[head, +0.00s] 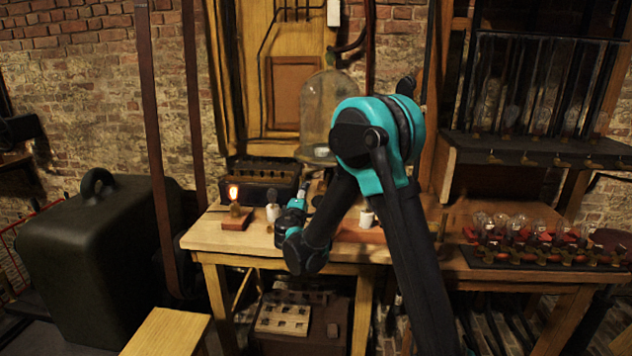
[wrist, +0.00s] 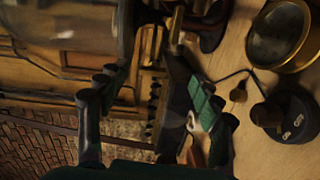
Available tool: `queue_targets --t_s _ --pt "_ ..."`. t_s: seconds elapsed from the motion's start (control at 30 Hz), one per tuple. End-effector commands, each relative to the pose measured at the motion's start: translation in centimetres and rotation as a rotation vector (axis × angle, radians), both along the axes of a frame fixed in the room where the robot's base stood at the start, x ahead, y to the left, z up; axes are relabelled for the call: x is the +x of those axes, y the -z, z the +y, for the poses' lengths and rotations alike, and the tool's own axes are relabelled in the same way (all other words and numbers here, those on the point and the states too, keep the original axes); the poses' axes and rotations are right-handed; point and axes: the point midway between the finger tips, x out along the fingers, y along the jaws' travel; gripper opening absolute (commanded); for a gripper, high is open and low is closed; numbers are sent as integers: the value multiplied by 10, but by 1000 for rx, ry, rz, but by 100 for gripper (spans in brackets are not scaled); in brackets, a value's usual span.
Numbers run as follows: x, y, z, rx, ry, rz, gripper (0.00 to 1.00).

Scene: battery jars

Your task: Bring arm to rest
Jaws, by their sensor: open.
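My arm reaches over the wooden workbench (head: 225,235) in the head view, bent at a teal elbow. Its wrist is low over the bench, where my gripper (head: 305,190) is small and partly hidden. In the wrist view my gripper (wrist: 155,112) is open, with its two dark fingers apart and no held object visible between them. The wrist picture is turned sideways. A glass jar (wrist: 65,25) shows beyond the left finger, and the bench top (wrist: 235,75) lies to the right of the fingers.
A glass bell jar (head: 318,105) stands behind my arm. A lit lamp on a wooden block (head: 237,221), white jars and a dark battery box (head: 262,172) sit nearby. A bulb rack (head: 540,255) is at right. A brass-rimmed dish (wrist: 280,35) shows in the wrist view.

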Motion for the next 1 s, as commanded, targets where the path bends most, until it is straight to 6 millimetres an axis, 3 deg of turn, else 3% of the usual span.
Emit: queue_targets --t_s 0.1,0.27,0.4,0.5,0.6,0.73,0.9,1.0 --pt "-10 0 -69 106 108 83 66" --pt "-45 12 -163 288 272 219 66" --pt "-91 30 -229 453 408 333 66" --pt "-131 45 -266 572 501 412 66" --pt "-174 62 -294 696 586 490 66" --pt "-234 85 -316 862 688 588 66" --pt "-310 113 -323 1081 793 709 66" --pt "-344 126 -318 1187 833 765 66"
